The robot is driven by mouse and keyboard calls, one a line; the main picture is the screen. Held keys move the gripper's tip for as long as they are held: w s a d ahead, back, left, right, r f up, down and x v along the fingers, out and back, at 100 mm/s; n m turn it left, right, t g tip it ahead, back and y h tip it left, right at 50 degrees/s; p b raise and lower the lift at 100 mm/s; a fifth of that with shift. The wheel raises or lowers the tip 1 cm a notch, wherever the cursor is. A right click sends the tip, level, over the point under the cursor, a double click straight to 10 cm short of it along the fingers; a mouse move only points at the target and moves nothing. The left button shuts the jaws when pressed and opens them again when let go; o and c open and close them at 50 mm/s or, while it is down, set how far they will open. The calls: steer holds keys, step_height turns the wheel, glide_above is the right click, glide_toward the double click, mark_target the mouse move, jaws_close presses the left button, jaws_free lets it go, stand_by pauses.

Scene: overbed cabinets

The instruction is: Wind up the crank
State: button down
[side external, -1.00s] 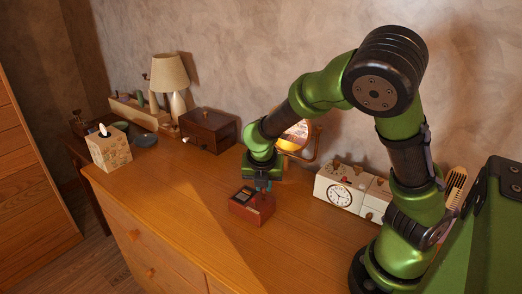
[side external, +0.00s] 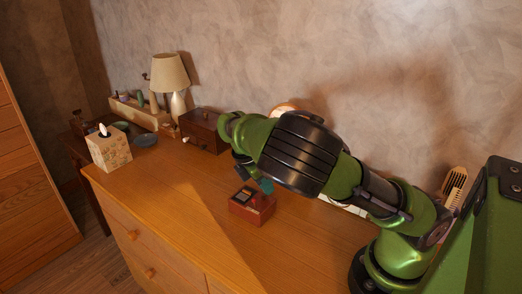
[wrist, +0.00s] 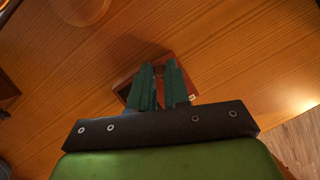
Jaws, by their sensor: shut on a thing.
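A small reddish-brown wooden box (side external: 252,206) with a dark panel on top sits on the wooden dresser top. It also shows in the wrist view (wrist: 124,88), partly covered by my fingers. My gripper (side external: 266,187) is tilted and low over the right part of the box's top. In the wrist view, my two teal fingers (wrist: 159,68) are close together over the box, with a narrow gap between them. They are shut on the crank, which is small and mostly hidden by the fingers.
A tissue box (side external: 109,152), a lamp (side external: 170,75) and a dark wooden box with a side knob (side external: 203,135) stand to the left and back. A mostly hidden white clock unit (side external: 345,207) is behind my arm. The dresser top (side external: 165,180) is clear in front and left.

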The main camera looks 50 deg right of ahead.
steer(key=m, duration=0.2)
steer(key=m+g+y, duration=0.1)
steer(key=m, duration=0.2)
steer(key=shift+f+m+g, duration=0.1)
steer(key=shift+m+g, duration=0.2)
steer(key=shift+a+m+g+y, duration=0.15)
steer(key=shift+m+y, duration=0.35)
steer(key=shift+m, duration=0.6)
steer(key=shift+d+m+g+y, duration=0.1)
steer(key=shift+m+g+y, duration=0.3)
steer(key=shift+m, duration=0.7)
steer(key=shift+a, duration=0.1)
steer(key=c, duration=1.1)
jaws_free()
steer(key=d+v, duration=0.1)
steer(key=v, duration=0.6)
steer(key=shift+a+r, duration=0.35)
steer(key=shift+a, duration=0.1)
